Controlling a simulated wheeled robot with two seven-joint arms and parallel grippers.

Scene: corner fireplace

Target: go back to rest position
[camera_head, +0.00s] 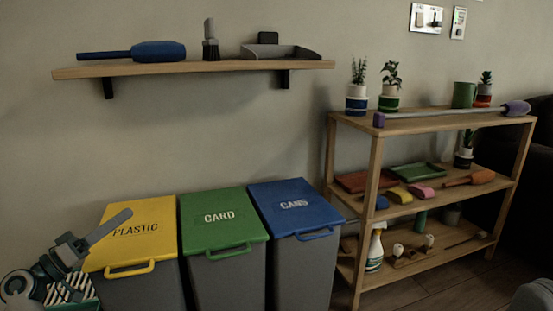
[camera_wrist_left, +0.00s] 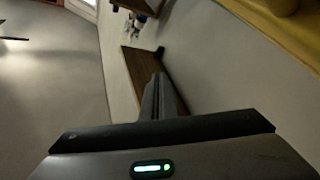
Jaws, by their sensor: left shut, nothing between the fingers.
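My left gripper (camera_head: 126,214) is at the lower left in the camera_head view, its fingers pressed together and empty. It appears in front of the yellow PLASTIC bin lid (camera_head: 160,232) and points up and to the right. Whether it touches the lid is hard to tell, but it looks apart from it. In the left wrist view the closed fingers (camera_wrist_left: 158,95) show at the middle, with a wooden board behind them. My right gripper is not seen.
A green CARD bin (camera_head: 222,235) and a blue CANS bin (camera_head: 295,220) stand beside the yellow one. A wall shelf (camera_head: 200,67) holds brushes and a dustpan. A wooden rack (camera_head: 420,125) with plants and tools stands right. Some floor is clear at lower right.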

